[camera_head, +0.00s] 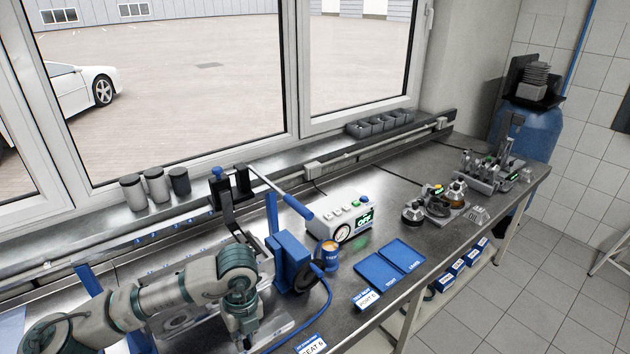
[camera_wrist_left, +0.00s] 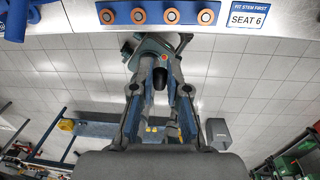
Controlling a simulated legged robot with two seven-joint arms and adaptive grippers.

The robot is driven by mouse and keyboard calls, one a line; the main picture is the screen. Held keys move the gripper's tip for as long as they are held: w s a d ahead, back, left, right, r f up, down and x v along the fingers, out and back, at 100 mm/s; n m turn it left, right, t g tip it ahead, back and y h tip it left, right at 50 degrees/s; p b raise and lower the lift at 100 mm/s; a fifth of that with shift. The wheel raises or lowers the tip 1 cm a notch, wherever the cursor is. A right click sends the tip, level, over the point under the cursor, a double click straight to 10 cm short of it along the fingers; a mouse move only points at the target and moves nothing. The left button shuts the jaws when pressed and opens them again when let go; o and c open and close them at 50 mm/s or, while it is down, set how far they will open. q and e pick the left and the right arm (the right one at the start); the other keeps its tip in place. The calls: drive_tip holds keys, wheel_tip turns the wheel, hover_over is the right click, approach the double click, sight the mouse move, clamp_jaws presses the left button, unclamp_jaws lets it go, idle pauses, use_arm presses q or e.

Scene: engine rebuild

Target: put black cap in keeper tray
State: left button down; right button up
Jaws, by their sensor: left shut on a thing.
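My left gripper (camera_wrist_left: 161,74) shows in the left wrist view with its fingers closing in on a small dark piece (camera_wrist_left: 160,79), which looks like the black cap. In the head view my left arm bends downward at the lower left, and its fingertips and the held piece cannot be made out there. A flat blue tray with two sections (camera_head: 378,272) lies on the bench right of centre; its small labels are hard to read, so I cannot tell if it is the keeper tray. My right gripper is not identifiable in either view.
A blue press-like fixture (camera_head: 291,262) stands beside my arm, with an orange-topped cup (camera_head: 327,254) and a gauge box (camera_head: 342,218) nearby. Grey parts (camera_head: 438,207) stand farther right. A blue strip with copper rings (camera_wrist_left: 150,15) shows in the wrist view.

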use_arm(q)
drive_tip(key=w+a+f+n, duration=0.1)
drive_tip(key=f+n, duration=0.4)
drive_tip(key=n, duration=0.4)
drive_tip(key=w+a+f+n+h, duration=0.1)
drive_tip(key=f+n, duration=0.4)
drive_tip(key=n, duration=0.5)
drive_tip(key=w+a+f+n, duration=0.2)
drive_tip(key=f+n, duration=0.3)
drive_tip(key=n, duration=0.5)
drive_tip(key=shift+a+f+t+h, duration=0.15)
drive_tip(key=shift+a+t+h, duration=0.2)
drive_tip(key=shift+a, duration=0.2)
drive_tip(key=shift+s, duration=0.1)
drive_tip(key=shift+d, duration=0.1)
